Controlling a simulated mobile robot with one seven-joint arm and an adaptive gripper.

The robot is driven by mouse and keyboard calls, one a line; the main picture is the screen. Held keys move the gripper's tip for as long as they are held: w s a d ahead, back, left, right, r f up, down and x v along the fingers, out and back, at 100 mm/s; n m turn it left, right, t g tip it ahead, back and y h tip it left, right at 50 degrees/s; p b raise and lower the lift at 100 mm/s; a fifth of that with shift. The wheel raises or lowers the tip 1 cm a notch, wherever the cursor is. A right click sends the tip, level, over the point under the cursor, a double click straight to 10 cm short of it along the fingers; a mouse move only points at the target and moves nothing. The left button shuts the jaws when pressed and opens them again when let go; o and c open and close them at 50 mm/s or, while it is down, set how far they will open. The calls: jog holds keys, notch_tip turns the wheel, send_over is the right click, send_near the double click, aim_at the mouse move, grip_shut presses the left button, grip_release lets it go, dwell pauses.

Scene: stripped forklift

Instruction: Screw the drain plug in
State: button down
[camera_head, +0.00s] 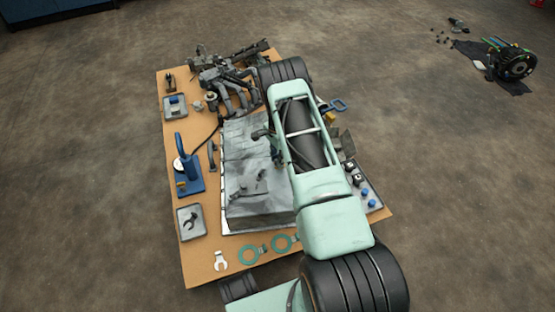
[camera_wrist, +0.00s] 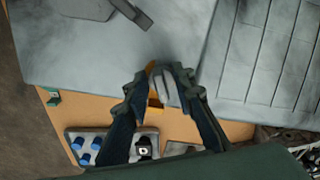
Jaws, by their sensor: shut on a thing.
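My gripper (camera_wrist: 165,85) shows in the wrist view with its two dark fingers closed on a small light-grey piece (camera_wrist: 168,90), which looks like the drain plug. A narrow orange-yellow strip shows beside it; I cannot tell what it belongs to. The fingertips are over the edge of a large grey metal part (camera_wrist: 95,65). Whether the plug touches that part or sits in a hole is hidden. In the head view the grey part (camera_head: 245,160) lies on the board, and my mint-green arm covers its right side and most of my gripper.
Dark machinery (camera_head: 225,80) stands at the far end.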

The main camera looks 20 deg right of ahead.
jog(key=m, duration=0.5)
jog(key=shift+w, duration=0.1)
jog(key=c, duration=1.8)
grip_release()
jog(key=shift+r+p, duration=1.05)
jog(key=shift+r, duration=1.2)
jog(key=shift+o, duration=0.3)
